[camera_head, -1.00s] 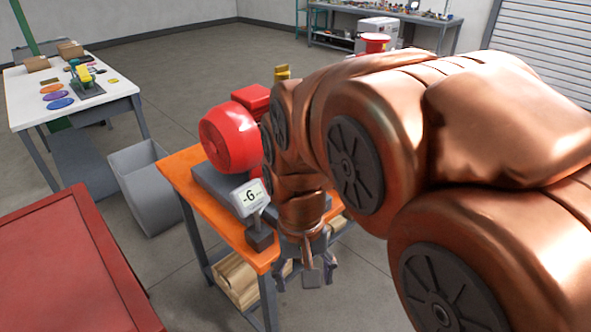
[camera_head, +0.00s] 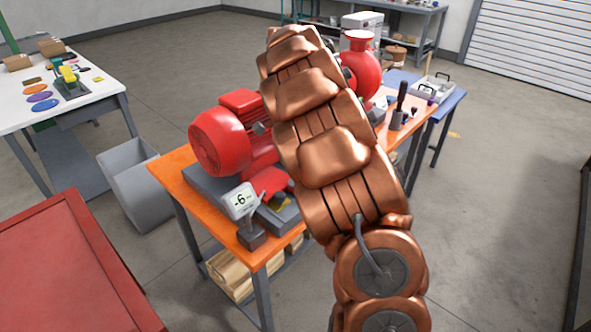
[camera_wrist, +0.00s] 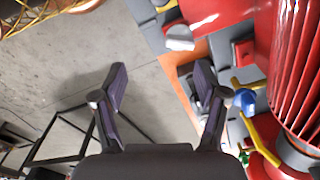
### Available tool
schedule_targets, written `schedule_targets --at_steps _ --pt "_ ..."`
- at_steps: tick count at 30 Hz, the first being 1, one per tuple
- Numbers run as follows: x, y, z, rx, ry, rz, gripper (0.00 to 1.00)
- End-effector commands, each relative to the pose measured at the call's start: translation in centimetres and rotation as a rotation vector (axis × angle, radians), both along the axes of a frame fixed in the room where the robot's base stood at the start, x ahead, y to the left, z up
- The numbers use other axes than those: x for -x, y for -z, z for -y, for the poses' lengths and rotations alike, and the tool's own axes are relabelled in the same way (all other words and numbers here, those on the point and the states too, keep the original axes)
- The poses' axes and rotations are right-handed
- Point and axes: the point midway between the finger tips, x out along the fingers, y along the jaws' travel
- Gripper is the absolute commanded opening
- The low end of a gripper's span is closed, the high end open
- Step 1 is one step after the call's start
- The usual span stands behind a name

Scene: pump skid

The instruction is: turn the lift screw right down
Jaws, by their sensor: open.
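The red motor (camera_head: 222,140) sits on its grey base on the orange bench (camera_head: 172,166). The display (camera_head: 241,201) at the bench's front corner reads -6. In the wrist view my gripper (camera_wrist: 160,82) is open and empty, its two fingers wide apart, with grey floor and the orange bench edge behind them. The ribbed red motor (camera_wrist: 296,70) fills the right side there. A small blue knob (camera_wrist: 248,101) and a yellow bar (camera_wrist: 262,133) show beside the right finger. I cannot tell which part is the lift screw. In the head view my arm hides the gripper.
A red pump part (camera_head: 362,68) stands further along the bench, behind my arm. A blue table (camera_head: 446,103) with a tray is at the right. A grey bin (camera_head: 135,182) and a white table (camera_head: 100,99) are at the left. Open floor lies to the right.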

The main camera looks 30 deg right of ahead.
Motion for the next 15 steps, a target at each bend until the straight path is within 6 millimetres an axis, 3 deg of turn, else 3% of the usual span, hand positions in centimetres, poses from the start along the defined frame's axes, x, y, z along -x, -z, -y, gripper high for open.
schedule_targets --at_steps 6,15 --pt "-2.4 1.3 1.7 -0.026 0.107 0.014 0.73" --pt "-2.7 3.1 1.8 -0.035 0.132 0.014 0.73"
